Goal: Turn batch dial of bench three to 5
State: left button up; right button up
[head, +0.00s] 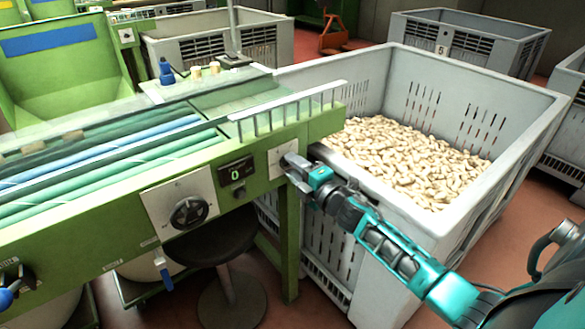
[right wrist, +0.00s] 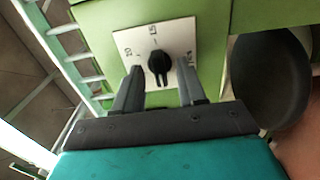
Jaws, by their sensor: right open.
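The green bench (head: 262,140) has a white dial plate (head: 283,155) at its right end, largely covered by my right gripper (head: 290,165). In the right wrist view, the plate (right wrist: 126,42) carries a black dial knob (right wrist: 158,62) with small printed numbers around it. One at the left looks like 20 and one at the top like 15. I cannot tell the knob's setting. My right gripper is open, its two fingers on either side of the knob's lower part; contact is not clear. A small display (head: 237,174) left of the plate reads 0. My left gripper is not in view.
A dark round stool (head: 210,240) stands below the bench. A large grey crate (head: 480,80) of cork stoppers stands close to the right. More crates (head: 463,45) stand behind. Red floor (head: 520,235) shows right.

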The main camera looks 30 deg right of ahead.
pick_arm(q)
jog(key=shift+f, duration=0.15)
pick_arm(e)
jog(key=shift+w, duration=0.55)
jog(key=shift+c, duration=0.4)
jog(key=c, duration=0.7)
jog(key=shift+o, duration=0.2)
